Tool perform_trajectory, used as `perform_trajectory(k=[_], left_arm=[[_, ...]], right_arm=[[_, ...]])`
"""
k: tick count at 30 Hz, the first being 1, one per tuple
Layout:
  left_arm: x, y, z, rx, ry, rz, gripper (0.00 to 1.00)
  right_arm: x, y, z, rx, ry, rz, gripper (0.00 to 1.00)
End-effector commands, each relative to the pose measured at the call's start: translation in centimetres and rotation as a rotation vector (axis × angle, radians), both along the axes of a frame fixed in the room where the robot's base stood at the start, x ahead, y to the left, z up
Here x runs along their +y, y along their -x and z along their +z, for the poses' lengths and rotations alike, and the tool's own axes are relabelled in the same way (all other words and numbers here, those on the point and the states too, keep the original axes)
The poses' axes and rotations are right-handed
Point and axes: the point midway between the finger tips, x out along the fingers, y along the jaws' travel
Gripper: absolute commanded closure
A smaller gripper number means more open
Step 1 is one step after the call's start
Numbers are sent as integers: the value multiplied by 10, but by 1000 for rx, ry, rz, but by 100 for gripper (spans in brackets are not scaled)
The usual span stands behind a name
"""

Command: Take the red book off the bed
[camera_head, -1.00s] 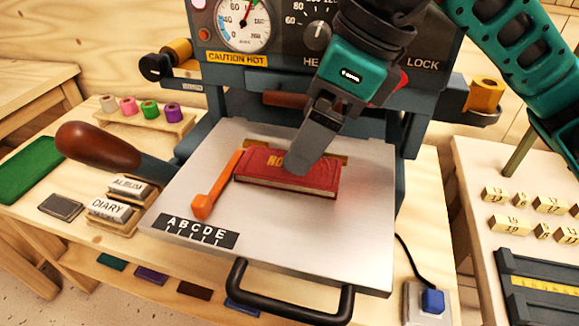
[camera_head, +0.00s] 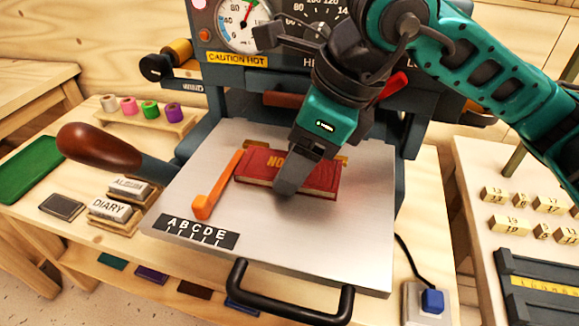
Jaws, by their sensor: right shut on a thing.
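The red book (camera_head: 256,167) lies flat on the grey metal bed (camera_head: 180,208) of the press, its gold lettering partly hidden by my gripper. My right gripper (camera_head: 287,188) reaches down from the upper right and is shut on the book at the middle of its front edge. The book rests between an orange stop (camera_head: 217,187) on its left and a brass bar (camera_head: 255,146) behind it. My left gripper is not in view.
A black loop handle (camera_head: 290,312) sticks out at the bed's front. A wooden-knobbed lever (camera_head: 98,147) stands to the left. The press head overhangs behind the book. The bed's front right part is clear.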

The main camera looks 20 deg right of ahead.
Motion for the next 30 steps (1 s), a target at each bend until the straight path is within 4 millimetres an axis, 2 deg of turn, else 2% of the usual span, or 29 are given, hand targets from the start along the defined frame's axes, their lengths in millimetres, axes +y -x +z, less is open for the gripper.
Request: perform_trajectory(k=[2, 9, 16, 20, 26, 30], left_arm=[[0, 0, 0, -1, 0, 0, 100], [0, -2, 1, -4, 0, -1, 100], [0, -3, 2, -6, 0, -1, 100], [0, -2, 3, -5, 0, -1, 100], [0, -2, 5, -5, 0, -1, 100], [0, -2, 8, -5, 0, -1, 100]], right_arm=[[0, 0, 0, 0, 0, 0, 49], [0, 0, 0, -1, 0, 0, 72], [0, 0, 2, -1, 0, 0, 74], [0, -1, 10, -2, -1, 0, 74], [1, -1, 42, -6, -3, 1, 74], [1, -1, 81, -9, -4, 0, 74]])
